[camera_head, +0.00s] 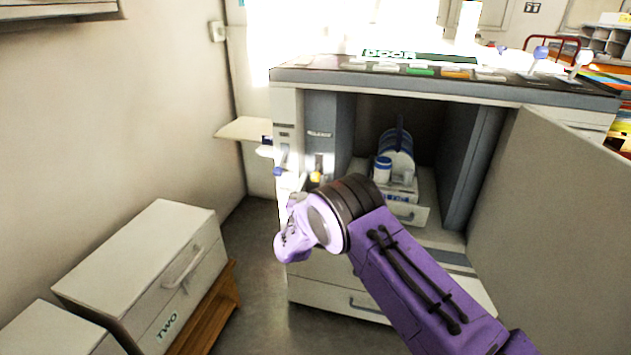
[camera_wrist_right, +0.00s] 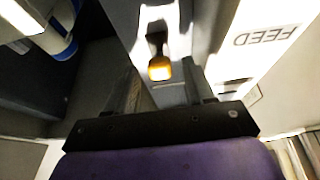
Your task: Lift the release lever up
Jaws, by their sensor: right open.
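The release lever, as far as I can tell, is a short dark lever with an orange-yellow tip (camera_wrist_right: 160,70) on the machine's grey front in the right wrist view. A small yellow spot (camera_head: 317,167) at the left of the machine's open bay in the head view seems to be the same lever. My right gripper (camera_wrist_right: 164,88) is open, its two dark fingers pointing at the panel on either side of the lever tip. I cannot tell whether they touch it. In the head view my purple right arm hides the fingers. My left gripper is not in view.
A "FEED" label (camera_wrist_right: 266,37) sits beside the lever. The machine's bay holds a blue-and-white roll unit (camera_head: 396,160). An open door panel (camera_head: 555,230) stands at the right. White drawer boxes (camera_head: 140,260) stand at the lower left, with floor between them and the machine.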

